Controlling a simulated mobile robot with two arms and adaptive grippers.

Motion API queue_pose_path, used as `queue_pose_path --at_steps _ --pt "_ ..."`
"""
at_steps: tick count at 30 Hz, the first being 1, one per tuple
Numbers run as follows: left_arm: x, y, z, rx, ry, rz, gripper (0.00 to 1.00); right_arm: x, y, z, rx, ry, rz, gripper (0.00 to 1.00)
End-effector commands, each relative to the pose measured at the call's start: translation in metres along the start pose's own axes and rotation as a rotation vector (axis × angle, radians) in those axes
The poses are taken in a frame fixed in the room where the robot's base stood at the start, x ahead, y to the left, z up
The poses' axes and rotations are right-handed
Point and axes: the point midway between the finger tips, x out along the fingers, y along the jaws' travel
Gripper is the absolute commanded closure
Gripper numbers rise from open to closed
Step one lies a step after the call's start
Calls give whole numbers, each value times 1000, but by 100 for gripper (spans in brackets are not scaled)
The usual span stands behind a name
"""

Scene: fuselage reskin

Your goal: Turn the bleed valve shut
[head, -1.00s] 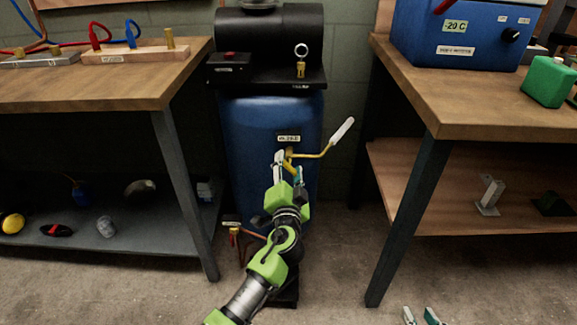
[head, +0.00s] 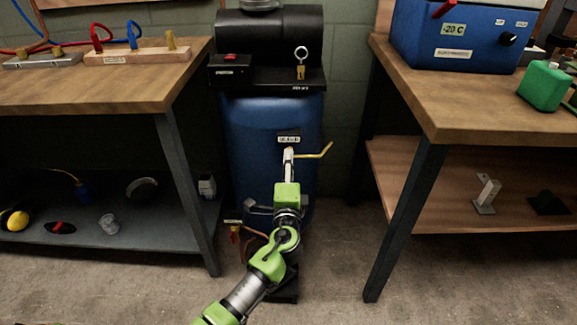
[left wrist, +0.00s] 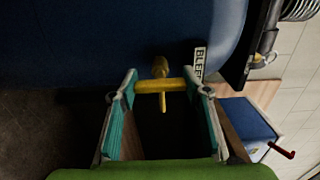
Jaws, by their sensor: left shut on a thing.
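The bleed valve is yellow and sits on the front of the blue tank (head: 245,125), under a small white label (head: 289,139). In the left wrist view its crossbar handle (left wrist: 174,86) spans between the two teal-padded fingers, with the stem running into the tank. My left gripper (head: 289,155) is shut on this handle, its fingers held apart by the bar's ends. In the head view the gripper hides most of the valve. A thin yellow rod (head: 315,155) sticks out to the right of it. My right gripper is not in view.
Wooden-topped benches stand left (head: 100,85) and right (head: 490,110) of the tank, with shelves below. A black box with a red switch (head: 231,70) and a ring with a brass fitting (head: 301,62) sit above the tank. The floor between the benches is mostly clear.

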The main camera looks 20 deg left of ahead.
Motion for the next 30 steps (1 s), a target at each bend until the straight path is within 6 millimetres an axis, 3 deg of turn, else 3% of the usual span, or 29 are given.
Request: queue_pose_path --at_steps 16,17,19,30 --pt "-1 2 -1 30 2 3 78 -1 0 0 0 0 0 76" --pt "-1 2 -1 30 2 3 54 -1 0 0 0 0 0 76" --pt "-1 2 -1 29 1 3 39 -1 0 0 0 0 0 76" --pt "-3 1 0 26 1 1 39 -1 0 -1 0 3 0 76"
